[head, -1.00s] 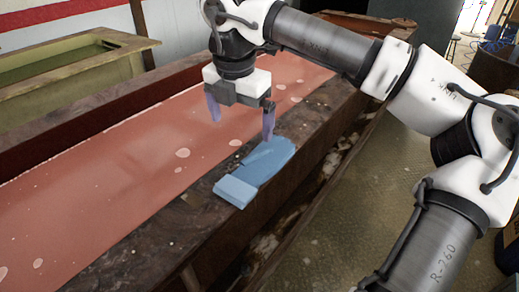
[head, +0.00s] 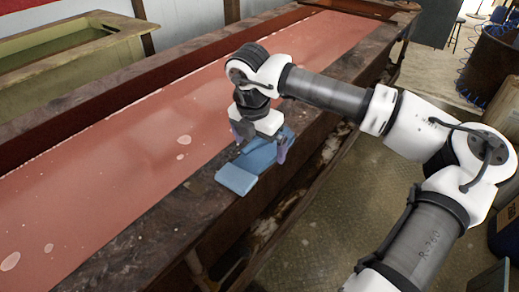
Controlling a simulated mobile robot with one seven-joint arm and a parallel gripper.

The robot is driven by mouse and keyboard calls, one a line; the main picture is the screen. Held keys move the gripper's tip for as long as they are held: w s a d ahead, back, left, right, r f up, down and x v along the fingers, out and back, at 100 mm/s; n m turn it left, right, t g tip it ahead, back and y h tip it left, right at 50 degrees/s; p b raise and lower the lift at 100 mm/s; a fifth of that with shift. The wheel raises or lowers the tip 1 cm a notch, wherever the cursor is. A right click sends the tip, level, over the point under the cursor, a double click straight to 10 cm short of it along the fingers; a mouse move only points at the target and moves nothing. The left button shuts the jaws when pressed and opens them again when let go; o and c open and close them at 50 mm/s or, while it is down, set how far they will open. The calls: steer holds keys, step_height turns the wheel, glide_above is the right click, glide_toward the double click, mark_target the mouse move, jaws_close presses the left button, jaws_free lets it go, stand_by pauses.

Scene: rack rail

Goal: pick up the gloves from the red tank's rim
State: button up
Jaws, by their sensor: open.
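The blue gloves (head: 240,178) lie flat on the near rim of the red tank (head: 130,130), with a paler, thicker cuff end towards the lower left. My gripper (head: 261,148) is open and low over the gloves, pointing down. One purple finger shows on the right, beside the gloves' near edge, and the other on the left towards the tank's liquid.
The tank's dark, worn rim (head: 150,225) runs on clear to the lower left. A second tank with green liquid (head: 60,45) stands behind at the upper left. Brown drum (head: 497,65) and boxes stand at the right. Open floor (head: 350,190) lies right of the tank.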

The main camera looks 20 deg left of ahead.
steer(key=shift+w+f, duration=0.1)
steer(key=shift+f, duration=0.75)
steer(key=shift+c, duration=0.4)
steer(key=c, duration=1)
steer(key=shift+r, duration=0.15)
